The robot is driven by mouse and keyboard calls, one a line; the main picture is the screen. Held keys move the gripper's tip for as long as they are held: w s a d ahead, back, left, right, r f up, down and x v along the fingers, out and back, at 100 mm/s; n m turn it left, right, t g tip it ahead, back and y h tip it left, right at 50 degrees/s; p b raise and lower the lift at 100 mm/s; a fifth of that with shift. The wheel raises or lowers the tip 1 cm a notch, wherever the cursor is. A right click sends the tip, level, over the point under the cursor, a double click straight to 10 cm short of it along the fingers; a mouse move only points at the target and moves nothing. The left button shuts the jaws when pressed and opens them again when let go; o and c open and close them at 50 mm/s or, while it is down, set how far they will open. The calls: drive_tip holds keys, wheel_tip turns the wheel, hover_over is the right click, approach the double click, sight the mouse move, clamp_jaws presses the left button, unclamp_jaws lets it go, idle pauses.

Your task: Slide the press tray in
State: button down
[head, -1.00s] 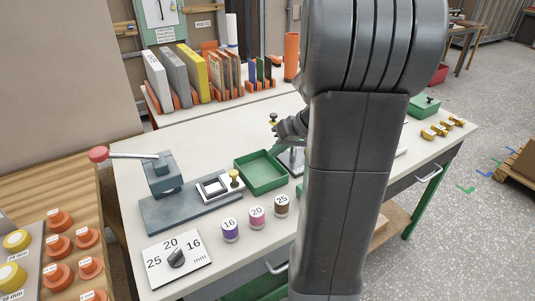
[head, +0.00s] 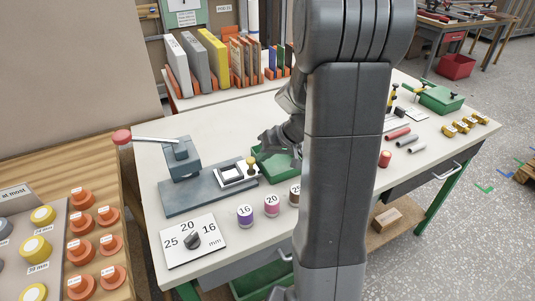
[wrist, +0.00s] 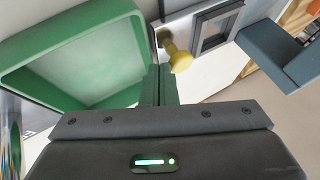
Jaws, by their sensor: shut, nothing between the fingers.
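The press (head: 185,165) is blue-grey, with a lever ending in a red knob, and stands on a flat base (head: 190,200) at the left of the bench. The press tray (head: 232,175), a pale plate with a dark square frame, sticks out to the right of the press head. Its yellow knob (head: 252,162) stands at its right end. In the wrist view, the tray (wrist: 185,25) and its yellow knob (wrist: 180,60) are just beyond my fingers. My gripper (head: 264,143) is shut and empty, above the green bin's edge near the knob; its fingertips (wrist: 158,72) look apart from the knob.
The green bin (wrist: 75,65) lies directly beside the tray, left of my fingers in the wrist view. Numbered purple (head: 245,216), pink (head: 272,204) and brown (head: 295,195) pots stand in front. Binders (head: 215,55) stand behind.

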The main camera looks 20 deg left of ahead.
sight(225, 180)
drive_tip(key=s+a, duration=0.2)
drive_tip(key=s, duration=0.1)
drive_tip(key=s+a+b, duration=0.1)
drive_tip(key=s+a, duration=0.2)
drive_tip(key=s+a+b, duration=0.1)
drive_tip(key=s+a, duration=0.2)
drive_tip(key=shift+s, duration=0.25)
drive_tip(key=shift+w, duration=0.1)
